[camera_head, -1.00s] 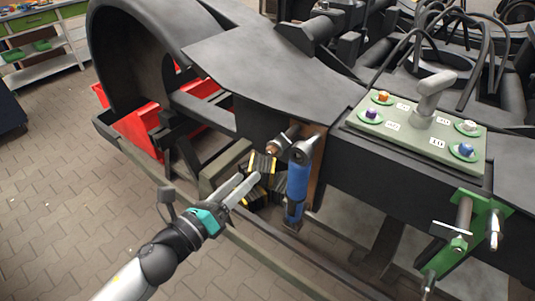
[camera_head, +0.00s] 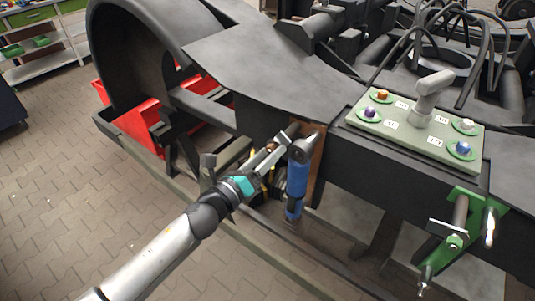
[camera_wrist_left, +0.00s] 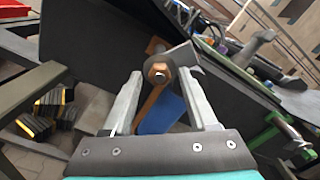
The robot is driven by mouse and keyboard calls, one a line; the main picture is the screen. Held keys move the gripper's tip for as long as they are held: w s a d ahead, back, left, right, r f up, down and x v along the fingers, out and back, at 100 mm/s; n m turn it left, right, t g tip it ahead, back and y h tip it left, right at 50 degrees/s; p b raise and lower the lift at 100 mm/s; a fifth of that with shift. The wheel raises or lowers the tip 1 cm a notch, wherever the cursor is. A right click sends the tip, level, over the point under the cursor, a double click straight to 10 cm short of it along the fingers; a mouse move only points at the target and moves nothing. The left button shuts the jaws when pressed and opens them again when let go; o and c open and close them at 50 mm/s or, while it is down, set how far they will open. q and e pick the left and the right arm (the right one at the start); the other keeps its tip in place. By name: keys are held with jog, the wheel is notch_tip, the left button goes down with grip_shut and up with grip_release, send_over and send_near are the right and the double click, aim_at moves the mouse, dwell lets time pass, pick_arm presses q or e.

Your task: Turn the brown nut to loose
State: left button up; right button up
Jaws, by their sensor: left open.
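The brown nut (camera_wrist_left: 157,72) sits on the end of a grey fitting at the top of the blue damper (camera_head: 296,190) on the dark bogie frame. In the left wrist view the nut shows between the two fingertips of my open left gripper (camera_wrist_left: 160,82), with gaps to both sides. I cannot tell whether the tips reach past it. In the head view my left gripper (camera_head: 277,145) points up and right at the nut, and its fingers largely hide the nut there. The damper's blue body (camera_wrist_left: 160,114) shows below the nut. My right gripper is not in view.
The bogie frame (camera_head: 275,75) rises behind and above the gripper. A green panel (camera_head: 398,140) with coloured knobs and a grey lever lies on top at right. A green bracket (camera_head: 440,247) juts out at lower right. Black-and-yellow blocks (camera_wrist_left: 48,110) lie left of the damper.

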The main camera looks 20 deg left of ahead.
pick_arm(q)
jog(key=shift+c, duration=0.3)
grip_shut()
